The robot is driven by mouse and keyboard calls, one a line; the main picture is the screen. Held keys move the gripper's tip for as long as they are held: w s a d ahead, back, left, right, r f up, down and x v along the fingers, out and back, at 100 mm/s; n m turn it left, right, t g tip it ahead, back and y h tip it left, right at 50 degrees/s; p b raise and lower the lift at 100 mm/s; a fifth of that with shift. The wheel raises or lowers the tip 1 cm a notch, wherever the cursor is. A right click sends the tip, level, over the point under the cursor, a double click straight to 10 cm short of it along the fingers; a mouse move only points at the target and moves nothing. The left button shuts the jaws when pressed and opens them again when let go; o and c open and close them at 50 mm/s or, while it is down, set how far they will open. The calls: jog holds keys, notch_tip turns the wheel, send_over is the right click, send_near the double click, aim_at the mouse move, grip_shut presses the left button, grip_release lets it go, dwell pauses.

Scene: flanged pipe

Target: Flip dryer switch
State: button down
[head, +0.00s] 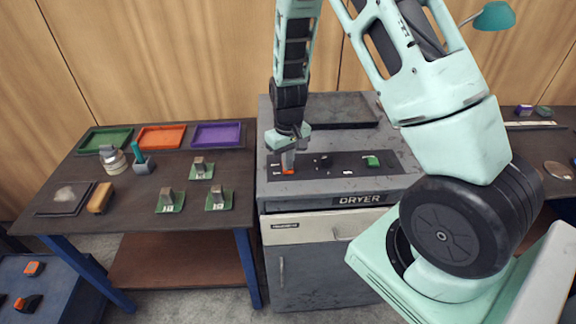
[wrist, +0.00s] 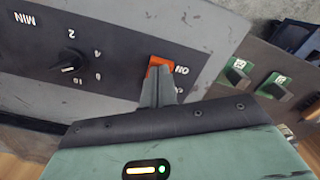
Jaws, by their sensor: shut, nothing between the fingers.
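The dryer (head: 335,185) is a grey cabinet with a dark control panel on its top and the word DRYER on its front. Its switch is an orange-red rocker (head: 288,171) at the left of the panel. In the wrist view the orange switch (wrist: 160,63) shows beside the ON lettering, partly hidden by the fingers. My gripper (head: 288,160) is shut and empty, pointing down at the switch. In the wrist view the fingertips (wrist: 158,72) overlap the switch's edge; I cannot tell whether they touch it. The switch's position is not clear.
A black dial (wrist: 68,67) sits beside the switch on the panel, and a green button (head: 371,161) is farther right. A table (head: 120,222) on the left carries coloured trays, several green-based blocks, a jar and a brush.

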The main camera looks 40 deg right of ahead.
jog(key=shift+f, duration=0.2)
jog(key=shift+r+p, duration=2.65)
jog(key=shift+r, duration=0.9)
jog(key=s+a+r+n+y+b, duration=0.1)
jog(key=s+a+r+n+b, duration=0.15)
jog(key=s+a+b, duration=0.6)
jog(key=s+a+r+n+b, duration=0.1)
jog(key=s+a+r+n, duration=0.3)
jog(key=a, duration=1)
jog(key=s+a+f+n+b, duration=0.1)
jog(key=s+a+n+b, duration=0.1)
jog(key=s, duration=0.9)
jog(key=shift+s+f+b, duration=0.35)
jog(key=shift+s+b, duration=0.05)
jog(key=shift+b, duration=0.1)
